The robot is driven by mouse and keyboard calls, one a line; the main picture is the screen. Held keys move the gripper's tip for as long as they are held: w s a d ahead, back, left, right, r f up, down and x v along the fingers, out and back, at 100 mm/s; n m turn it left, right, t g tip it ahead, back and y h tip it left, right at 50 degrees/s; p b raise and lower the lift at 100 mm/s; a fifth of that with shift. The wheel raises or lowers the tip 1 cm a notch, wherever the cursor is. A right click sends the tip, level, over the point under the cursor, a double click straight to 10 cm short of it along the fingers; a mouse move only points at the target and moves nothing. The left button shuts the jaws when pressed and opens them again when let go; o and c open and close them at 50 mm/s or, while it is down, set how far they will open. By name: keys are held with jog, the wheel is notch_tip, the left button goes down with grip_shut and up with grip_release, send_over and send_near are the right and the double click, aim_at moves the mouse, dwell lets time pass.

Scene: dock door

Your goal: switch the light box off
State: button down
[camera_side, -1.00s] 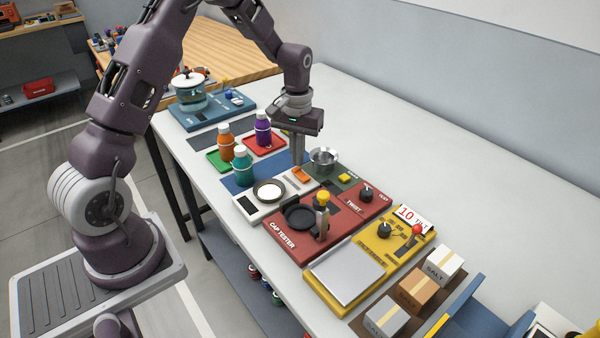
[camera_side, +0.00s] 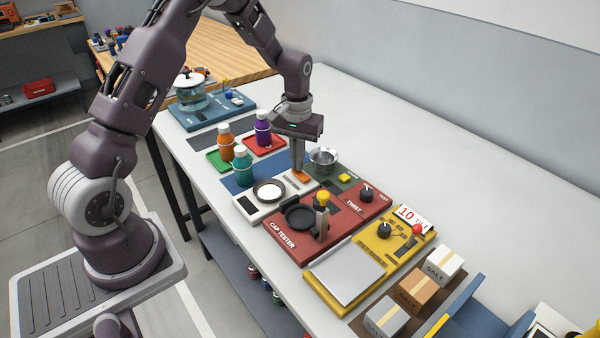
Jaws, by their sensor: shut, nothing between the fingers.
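No label naming a light box is legible. A white device (camera_side: 266,211) with a bright white disc in a dark round dish (camera_side: 269,189) and a small dark window at its front stands mid-bench. An orange switch-like part (camera_side: 301,177) sits at its back right end. My gripper (camera_side: 298,168) is shut and empty, pointing straight down with its fingertips right at the orange part. I cannot tell whether they touch it. The fingers partly cover that area, so the switch's position is unclear.
A metal bowl (camera_side: 323,159) stands close right of my fingers. The red cap tester (camera_side: 290,236) with a yellow-knobbed lever is in front. Several capped bottles, such as the purple one (camera_side: 263,130), stand behind left. The bench's back right (camera_side: 420,150) is clear.

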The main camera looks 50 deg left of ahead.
jog(key=shift+f, duration=0.2)
jog(key=shift+r, duration=3.5)
jog(key=s+d+r+m+t, duration=0.2)
jog(key=s+d+r, duration=0.2)
jog(key=s+r, duration=0.3)
jog(key=s+d+r+m+t, duration=0.1)
jog(key=s+d+r, duration=0.45)
jog(key=r, duration=0.35)
jog(key=s+d+m+t, duration=0.2)
jog(key=s+d+m, duration=0.1)
jog(key=s, duration=1.1)
jog(key=shift+s+d+t, duration=0.2)
jog(key=shift+t, duration=0.1)
